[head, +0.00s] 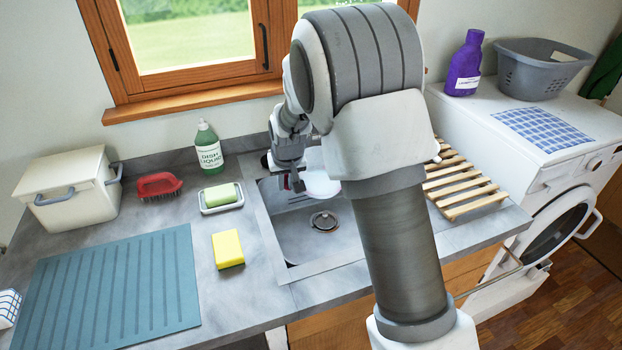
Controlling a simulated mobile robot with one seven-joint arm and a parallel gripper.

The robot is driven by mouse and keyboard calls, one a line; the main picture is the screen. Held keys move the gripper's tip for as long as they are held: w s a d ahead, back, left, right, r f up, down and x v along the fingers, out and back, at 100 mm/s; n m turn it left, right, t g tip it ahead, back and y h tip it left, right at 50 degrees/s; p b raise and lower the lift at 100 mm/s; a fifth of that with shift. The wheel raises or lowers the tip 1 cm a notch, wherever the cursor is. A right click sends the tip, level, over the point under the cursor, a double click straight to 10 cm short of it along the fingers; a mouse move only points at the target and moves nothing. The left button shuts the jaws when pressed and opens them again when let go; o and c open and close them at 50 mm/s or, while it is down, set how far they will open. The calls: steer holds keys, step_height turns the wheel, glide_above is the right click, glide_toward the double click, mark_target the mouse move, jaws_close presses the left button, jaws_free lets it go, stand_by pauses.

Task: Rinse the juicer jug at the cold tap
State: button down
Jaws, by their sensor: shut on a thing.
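My gripper (293,183) hangs over the left part of the sink (298,230), pointing down. It is shut on a pale, rounded thing that looks like the juicer jug (322,186), held above the sink basin. My arm hides its right side, so its full shape and tilt cannot be told. The cold tap cannot be made out; my arm covers much of the back and right of the sink. No running water shows.
Left of the sink are green soap on a dish (221,207), a yellow sponge (228,249), dish liquid (208,148), a red brush (158,187), a white bin (68,190) and a blue mat (115,285). A wooden rack (462,188) lies right, before the washing machine (560,160).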

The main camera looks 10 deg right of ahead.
steer(key=s+b, duration=0.1)
steer(key=s, duration=0.6)
steer(key=shift+a, duration=0.25)
steer(key=shift+s, duration=0.1)
stand_by(1.2)
steer(key=s+r+p, duration=0.2)
steer(key=s+r, duration=0.2)
steer(key=s, duration=0.1)
steer(key=shift+a, duration=0.2)
steer(key=shift+s, duration=0.1)
stand_by(0.9)
